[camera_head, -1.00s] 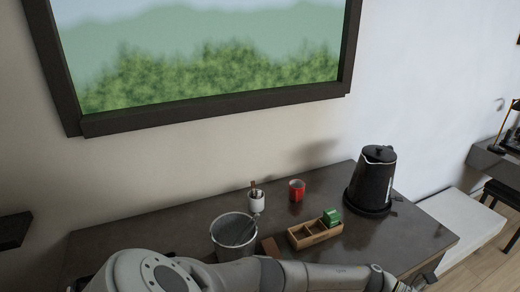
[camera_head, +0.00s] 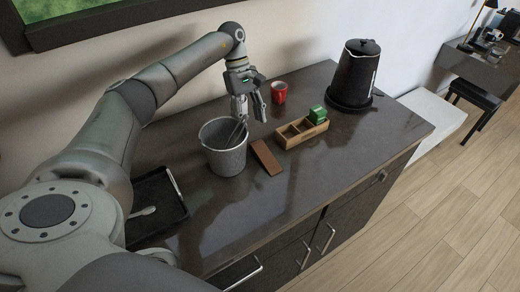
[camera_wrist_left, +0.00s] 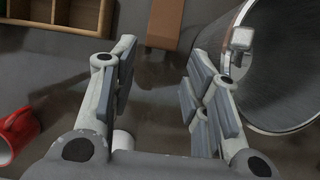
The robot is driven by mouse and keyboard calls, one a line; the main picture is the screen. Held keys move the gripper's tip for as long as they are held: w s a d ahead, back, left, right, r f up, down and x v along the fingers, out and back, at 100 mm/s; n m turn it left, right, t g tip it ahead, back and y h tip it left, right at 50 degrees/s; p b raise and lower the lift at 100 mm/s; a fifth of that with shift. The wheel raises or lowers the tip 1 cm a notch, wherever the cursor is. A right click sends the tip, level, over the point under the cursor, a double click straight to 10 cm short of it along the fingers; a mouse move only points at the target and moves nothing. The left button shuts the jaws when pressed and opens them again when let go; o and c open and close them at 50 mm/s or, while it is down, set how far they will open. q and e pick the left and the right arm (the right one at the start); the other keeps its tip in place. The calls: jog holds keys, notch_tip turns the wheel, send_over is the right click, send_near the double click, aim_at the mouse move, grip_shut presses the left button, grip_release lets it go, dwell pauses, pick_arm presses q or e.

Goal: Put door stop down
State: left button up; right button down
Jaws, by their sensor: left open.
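The door stop, which I take to be the flat brown wedge (camera_head: 266,157), lies on the dark counter between the grey bucket and the wooden box. It also shows at the top of the left wrist view (camera_wrist_left: 165,22). My left gripper (camera_head: 251,107) is open above the counter, behind the door stop and beside the bucket's rim. In the left wrist view its spread fingers (camera_wrist_left: 162,62) have nothing between them, and the door stop is beyond the fingertips, apart from them. My right gripper is not in view.
A grey bucket (camera_head: 224,161) holding a metal utensil stands close to the gripper. A wooden box (camera_head: 290,139) with a green item (camera_head: 318,115), a red cup (camera_head: 279,92) and a black kettle (camera_head: 354,75) are to the right. A black tray (camera_head: 153,194) lies left. The front counter is clear.

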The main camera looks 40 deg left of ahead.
aim_at(266, 157)
pick_arm(q)
jog(key=shift+p+x, duration=0.3)
jog(key=shift+x, duration=0.85)
jog(key=p+x, duration=0.2)
jog(key=x, duration=0.1)
jog(key=shift+s+f+p, duration=0.1)
jog(key=shift+f+p, duration=0.2)
jog(key=shift+f, duration=0.15)
jog(key=shift+d+f, duration=0.1)
jog(key=shift+f, duration=0.3)
jog(key=shift+d+f, duration=0.1)
jog(key=shift+f, duration=0.15)
jog(key=shift+r, duration=0.1)
jog(key=c, duration=0.8)
